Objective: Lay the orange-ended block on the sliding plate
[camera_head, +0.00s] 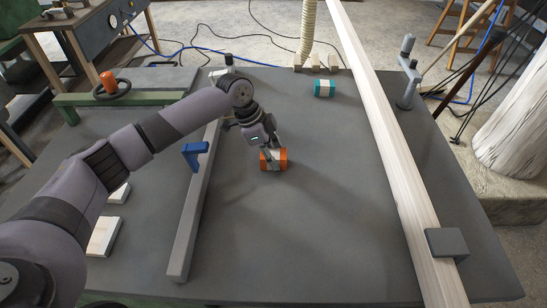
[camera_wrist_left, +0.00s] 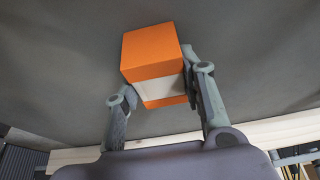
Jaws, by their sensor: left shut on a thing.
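The orange-ended block (camera_head: 281,158) has orange ends and a pale middle band. My left gripper (camera_head: 268,152) is shut on it across the pale band. The left wrist view shows the block (camera_wrist_left: 150,48) between the two fingers (camera_wrist_left: 155,92), with one orange end facing away from the palm. The block is over or on the wide dark grey top (camera_head: 320,225), right of the long grey bar; I cannot tell if it touches. Which part of this top is the sliding plate is not clear to me. My right gripper is not in view.
A teal-ended block (camera_head: 324,88) lies further back. A long pale beam (camera_head: 385,150) runs along the right. The grey bar (camera_head: 192,225) with a blue handle (camera_head: 194,153) stands on the left. Pale pieces (camera_head: 104,236) lie left of it. The middle front is clear.

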